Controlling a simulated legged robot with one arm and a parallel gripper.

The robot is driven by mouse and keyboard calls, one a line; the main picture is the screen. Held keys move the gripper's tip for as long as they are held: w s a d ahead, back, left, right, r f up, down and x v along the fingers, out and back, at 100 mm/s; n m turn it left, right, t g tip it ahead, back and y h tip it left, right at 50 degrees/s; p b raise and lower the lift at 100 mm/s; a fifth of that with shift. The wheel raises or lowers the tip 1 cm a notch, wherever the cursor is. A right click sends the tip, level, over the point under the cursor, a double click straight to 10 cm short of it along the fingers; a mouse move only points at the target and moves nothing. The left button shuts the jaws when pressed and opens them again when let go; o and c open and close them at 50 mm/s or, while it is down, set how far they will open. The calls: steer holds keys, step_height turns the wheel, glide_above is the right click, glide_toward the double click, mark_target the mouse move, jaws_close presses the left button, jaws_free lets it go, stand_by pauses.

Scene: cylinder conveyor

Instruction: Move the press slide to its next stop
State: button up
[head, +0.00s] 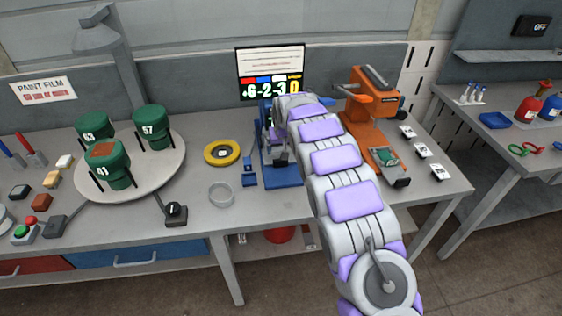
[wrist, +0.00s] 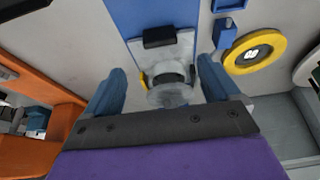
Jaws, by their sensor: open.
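My gripper (wrist: 162,80) is open, its two blue fingers spread in the wrist view. A grey metal part with a dark bar and a round piece (wrist: 168,92) shows between the fingers, on a blue base (wrist: 140,15). I cannot tell whether the fingers touch it. In the head view my arm hides most of this blue machine; its base (head: 283,178) shows in front. An orange press (head: 366,120) stands to the right, with a green piece (head: 385,157) at its front. No part is clearly marked as the press slide, and its stops cannot be made out.
A display (head: 270,75) stands behind the blue machine. A round turntable (head: 150,175) holds green cylinders. White cards (head: 422,150) lie right of the press.

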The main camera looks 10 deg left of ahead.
steer(key=b+x, duration=0.2)
steer(key=x, duration=0.8)
steer(key=shift+w+a+f, duration=0.1)
steer(key=shift+w+f, duration=0.1)
steer(key=shift+f, duration=0.15)
steer(key=shift+c, duration=0.3)
steer(key=c, duration=1.5)
steer(key=shift+o, duration=0.2)
